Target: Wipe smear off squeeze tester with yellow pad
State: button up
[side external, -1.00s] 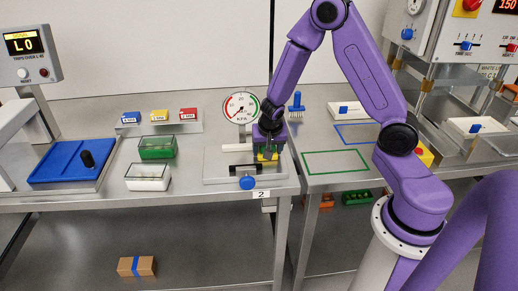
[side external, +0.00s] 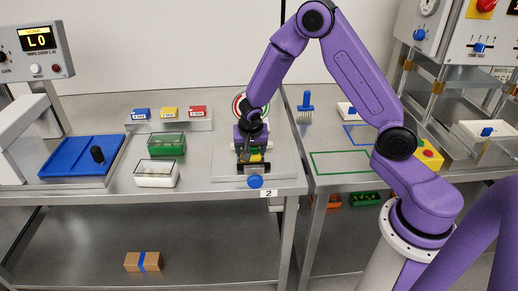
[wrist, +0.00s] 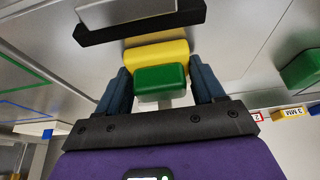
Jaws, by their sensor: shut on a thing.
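The squeeze tester (side external: 224,172) is a pale metal plate with a round dial (side external: 239,102), a black bar (side external: 254,169) and a blue knob (side external: 255,181). My arm partly covers the dial. My gripper (side external: 253,150) is low over the middle of the tester, just behind the black bar. In the wrist view my gripper (wrist: 160,76) is shut on the green grip block (wrist: 160,78) of the yellow pad (wrist: 156,54). The yellow pad is beside the black bar (wrist: 140,27). I cannot tell whether the pad touches the tester. No smear can be made out.
Green (side external: 166,146) and white (side external: 156,174) clear-topped boxes stand left of the tester. Small blue, yellow and red blocks (side external: 169,113) sit on a rack behind. A blue tray (side external: 70,157) lies farther left. A green outlined area (side external: 342,163) at right is empty.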

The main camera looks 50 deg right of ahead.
aim_at(276, 154)
jog(key=shift+w+a, duration=2.45)
jog(key=shift+a, duration=0.05)
jog(key=shift+s+d, duration=5.35)
jog(key=shift+d, duration=0.05)
notch_tip(276, 154, up, 8)
jog(key=shift+r, duration=0.15)
jog(key=shift+d, duration=0.15)
